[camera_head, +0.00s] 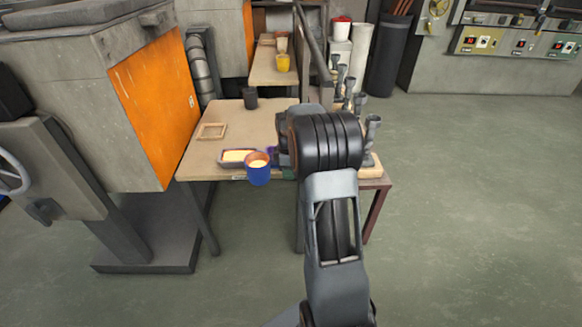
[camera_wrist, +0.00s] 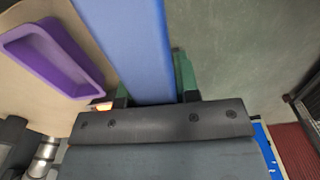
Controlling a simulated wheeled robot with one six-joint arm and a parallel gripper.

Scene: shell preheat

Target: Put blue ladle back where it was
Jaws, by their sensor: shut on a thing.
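The blue ladle (camera_head: 258,175) shows in the head view as a blue cup with a pale yellow fill inside, in front of the table's near edge. Its broad blue handle (camera_wrist: 125,40) runs up through the wrist view. My gripper (camera_wrist: 152,88) is shut on this handle, with a green-padded finger on each side. In the head view my arm hides most of the gripper and the handle. Whether the cup touches the table edge, I cannot tell.
The table (camera_head: 215,165) bears a shallow tray with yellowish filling (camera_head: 238,156), a wooden frame (camera_head: 211,131) and a dark cup (camera_head: 250,97). A purple tray (camera_wrist: 45,55) lies close beside the handle. Grey upright tools (camera_head: 372,130) stand at right. An orange-sided machine (camera_head: 155,110) stands left.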

